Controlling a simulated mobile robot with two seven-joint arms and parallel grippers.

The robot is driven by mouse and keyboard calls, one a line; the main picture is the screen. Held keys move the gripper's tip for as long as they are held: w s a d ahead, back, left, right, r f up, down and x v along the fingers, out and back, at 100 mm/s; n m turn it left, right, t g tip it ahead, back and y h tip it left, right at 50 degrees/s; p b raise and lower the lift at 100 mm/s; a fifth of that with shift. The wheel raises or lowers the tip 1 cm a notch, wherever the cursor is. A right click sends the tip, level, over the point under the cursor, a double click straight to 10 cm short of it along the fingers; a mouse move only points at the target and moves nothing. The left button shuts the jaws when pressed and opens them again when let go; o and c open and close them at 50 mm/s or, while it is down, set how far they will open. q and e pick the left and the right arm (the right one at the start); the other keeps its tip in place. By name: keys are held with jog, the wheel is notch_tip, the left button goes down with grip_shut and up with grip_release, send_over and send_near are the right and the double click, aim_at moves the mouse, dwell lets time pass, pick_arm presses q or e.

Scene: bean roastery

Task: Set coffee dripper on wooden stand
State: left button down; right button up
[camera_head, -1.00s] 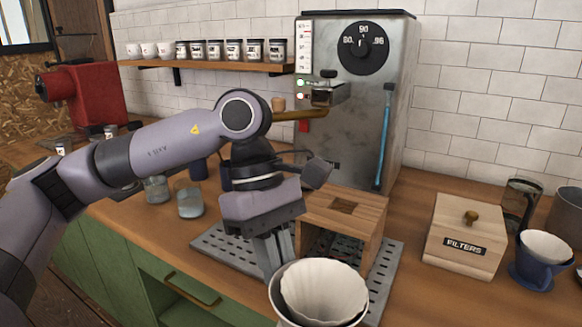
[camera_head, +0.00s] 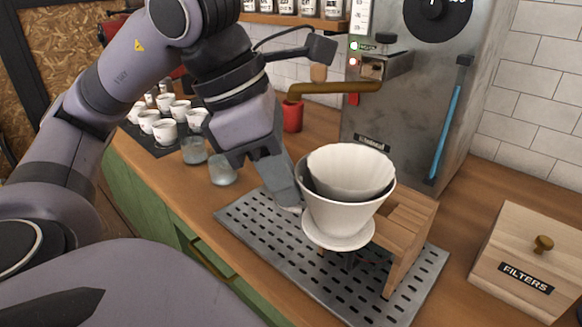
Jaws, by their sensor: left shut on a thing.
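The white coffee dripper (camera_head: 340,215), with a pale paper filter (camera_head: 350,172) inside, is upright in my left gripper (camera_head: 292,205). The gripper is shut on the dripper's left side; the exact contact of its fingertips is partly hidden. The wooden stand (camera_head: 408,222) is on the perforated metal tray (camera_head: 262,240), just behind and right of the dripper. The dripper hides much of the stand's top and its left part. I cannot tell whether the dripper touches the stand. My right gripper is not in view.
The steel coffee machine (camera_head: 405,115) with its wooden-handled portafilter (camera_head: 335,87) rises behind the stand. A wooden filters box (camera_head: 520,262) is at the right. Glasses (camera_head: 222,170) and several white cups (camera_head: 165,130) stand at the left. The tray's front is clear.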

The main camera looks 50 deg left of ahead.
pick_arm(q)
jog(key=w, duration=0.4)
jog(key=w+f+p, duration=0.1)
jog(key=w, duration=0.3)
jog(key=w+p, duration=0.1)
jog(key=w, duration=0.3)
jog(key=shift+w+a+f, duration=0.35)
jog(key=shift+f+b, duration=1.1)
jog(key=shift+f+b, duration=0.45)
jog(key=shift+f, duration=0.05)
jog(key=c, duration=1.1)
grip_release()
